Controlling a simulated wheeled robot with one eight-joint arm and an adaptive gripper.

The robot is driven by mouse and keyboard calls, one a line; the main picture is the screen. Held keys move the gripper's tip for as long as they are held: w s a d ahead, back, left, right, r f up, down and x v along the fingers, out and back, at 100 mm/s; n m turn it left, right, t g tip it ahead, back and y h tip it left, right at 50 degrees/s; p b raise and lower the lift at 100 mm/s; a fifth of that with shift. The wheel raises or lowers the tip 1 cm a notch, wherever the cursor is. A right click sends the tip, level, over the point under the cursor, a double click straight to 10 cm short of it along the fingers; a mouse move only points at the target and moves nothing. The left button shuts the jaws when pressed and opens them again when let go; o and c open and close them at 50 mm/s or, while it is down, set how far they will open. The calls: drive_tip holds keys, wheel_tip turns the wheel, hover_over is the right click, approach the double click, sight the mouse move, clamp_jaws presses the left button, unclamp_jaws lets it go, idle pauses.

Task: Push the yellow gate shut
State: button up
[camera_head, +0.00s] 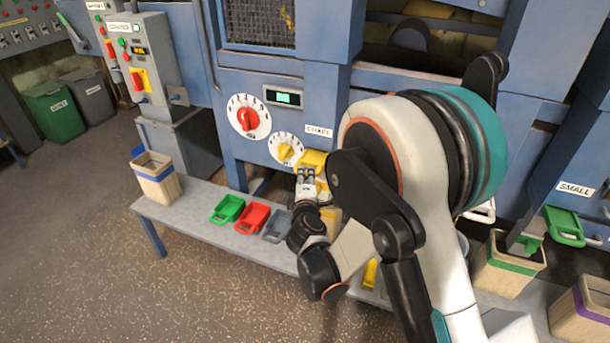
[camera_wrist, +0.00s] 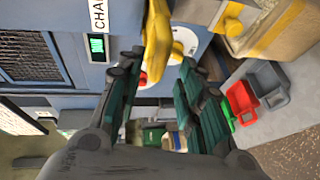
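The yellow gate (camera_head: 313,159) sits below the label reading about "CHAFF" on the blue machine, partly covered by my gripper in the head view. My gripper (camera_head: 306,175) is right at its front. In the wrist view the gate (camera_wrist: 157,38) shows as a yellow looped part just past and between the fingertips of my gripper (camera_wrist: 160,62). The fingers are spread apart with nothing held between them. I cannot tell whether a finger touches the gate, nor how far the gate stands out.
A yellow-banded bin (camera_wrist: 236,18) stands below the gate. Green (camera_head: 228,209), red (camera_head: 252,217) and grey (camera_head: 277,226) scoops lie on the grey bench (camera_head: 190,217). A red dial (camera_head: 248,118) and a yellow dial (camera_head: 286,150) are left of the gate. A blue-banded bin (camera_head: 157,182) stands at the bench's left end.

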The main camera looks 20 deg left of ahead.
sight(306, 174)
drive_tip(key=shift+b+x, duration=0.55)
drive_tip(key=shift+x, duration=2)
drive_tip(key=shift+r, duration=0.1)
clamp_jaws()
drive_tip(key=shift+w+d, duration=0.1)
